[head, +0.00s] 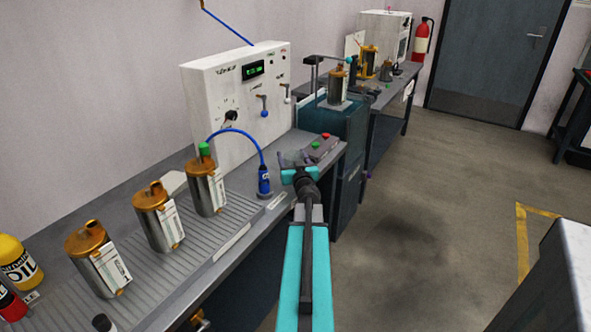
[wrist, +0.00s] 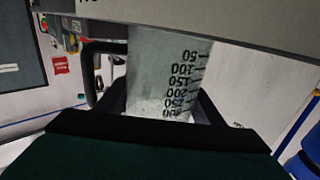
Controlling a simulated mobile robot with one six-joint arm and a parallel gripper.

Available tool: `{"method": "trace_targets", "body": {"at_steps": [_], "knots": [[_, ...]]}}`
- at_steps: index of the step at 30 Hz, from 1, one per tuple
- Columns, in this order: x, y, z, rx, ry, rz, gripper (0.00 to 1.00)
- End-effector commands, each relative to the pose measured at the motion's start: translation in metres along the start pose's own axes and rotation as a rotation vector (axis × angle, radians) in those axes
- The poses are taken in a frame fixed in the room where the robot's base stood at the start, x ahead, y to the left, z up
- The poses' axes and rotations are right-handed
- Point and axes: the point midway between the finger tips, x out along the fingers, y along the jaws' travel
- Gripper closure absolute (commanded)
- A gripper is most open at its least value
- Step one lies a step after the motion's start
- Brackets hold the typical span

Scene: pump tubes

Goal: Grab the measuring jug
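The measuring jug (wrist: 163,75) is clear, with a black scale and a dark handle at its left. It shows upside down in the wrist view, its base end against a grey edge at the top. My gripper (wrist: 160,108) has dark fingers on either side of the jug, near the 300 mark. I cannot tell whether they touch it. In the head view my gripper (head: 299,166) is at the right end of the near bench, beside the control box. The jug is small and hard to make out there.
The near bench (head: 235,250) holds several metal canisters with copper tops (head: 157,217), a blue hose fitting (head: 264,181) and a control box with green and red buttons (head: 320,145). A white panel (head: 240,95) stands behind. The floor to the right (head: 410,235) is clear.

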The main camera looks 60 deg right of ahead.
Motion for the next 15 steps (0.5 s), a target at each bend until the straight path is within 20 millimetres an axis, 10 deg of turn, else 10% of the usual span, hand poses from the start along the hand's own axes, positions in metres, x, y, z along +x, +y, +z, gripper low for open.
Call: {"method": "trace_targets", "body": {"at_steps": [15], "knots": [[-0.0001,0.0011,-0.0058,-0.001,0.0,0.001,0.62]]}}
